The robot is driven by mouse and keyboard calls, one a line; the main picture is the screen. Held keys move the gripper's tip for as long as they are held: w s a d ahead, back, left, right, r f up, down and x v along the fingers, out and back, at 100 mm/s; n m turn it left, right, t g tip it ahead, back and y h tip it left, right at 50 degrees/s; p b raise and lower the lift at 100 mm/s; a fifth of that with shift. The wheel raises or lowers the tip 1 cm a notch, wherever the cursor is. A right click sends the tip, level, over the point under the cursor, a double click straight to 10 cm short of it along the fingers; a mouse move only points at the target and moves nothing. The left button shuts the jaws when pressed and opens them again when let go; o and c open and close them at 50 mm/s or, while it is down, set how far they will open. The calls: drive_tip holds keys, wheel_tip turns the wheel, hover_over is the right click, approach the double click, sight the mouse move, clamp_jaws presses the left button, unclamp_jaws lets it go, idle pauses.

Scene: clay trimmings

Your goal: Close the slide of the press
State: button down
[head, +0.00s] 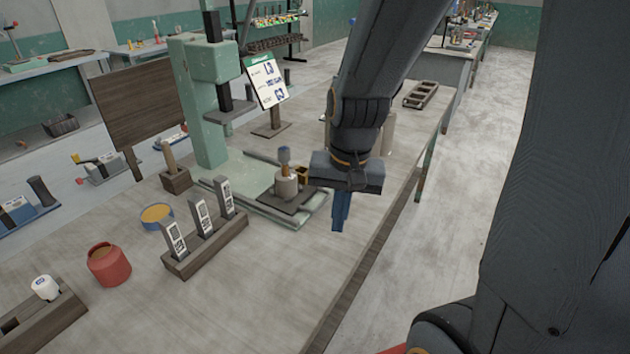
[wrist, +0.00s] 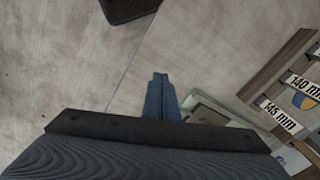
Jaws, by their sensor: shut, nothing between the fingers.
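The green press (head: 205,135) stands on the table, its dark ram plate (head: 230,115) raised. From its foot a green base with rails runs to the front right. The slide (head: 287,205), a dark plate, sits at the outer end of these rails, out from under the ram. A grey cylinder with a blue-topped knob (head: 286,180) stands on it. My gripper (head: 340,212) points down, shut and empty, just right of the slide and apart from it as far as I can see. Its shut fingers (wrist: 160,95) also show in the wrist view, with a pale green corner beside them.
A dark rack of labelled gauges (head: 205,240) stands in front of the press; it shows in the wrist view (wrist: 270,75). A red pot (head: 108,264) and a yellow-filled bowl (head: 157,215) stand left of it. A sign stand (head: 268,90) is behind. The table's right edge is near my gripper.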

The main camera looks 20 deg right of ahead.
sight(299, 190)
drive_tip(key=w+d+r+m+t+y+b, duration=0.1)
drive_tip(key=w+d+r+m, duration=0.25)
drive_tip(key=w+m, duration=0.6)
drive_tip(key=w+d+r+m+t+y+b, duration=0.15)
drive_tip(key=w+d+m, duration=0.45)
drive_tip(key=m, duration=0.7)
drive_tip(key=x, duration=0.7)
drive_tip(key=a+x, duration=0.1)
drive_tip(key=x, duration=0.2)
drive_tip(key=shift+w+a+r, duration=0.15)
drive_tip(key=shift+w, duration=0.3)
drive_tip(key=shift+w+a+r+p, duration=0.1)
drive_tip(key=shift+w+a+p, duration=0.5)
drive_tip(key=shift+w+a, duration=0.65)
drive_tip(key=shift+w, duration=0.25)
drive_tip(key=shift+a, duration=0.1)
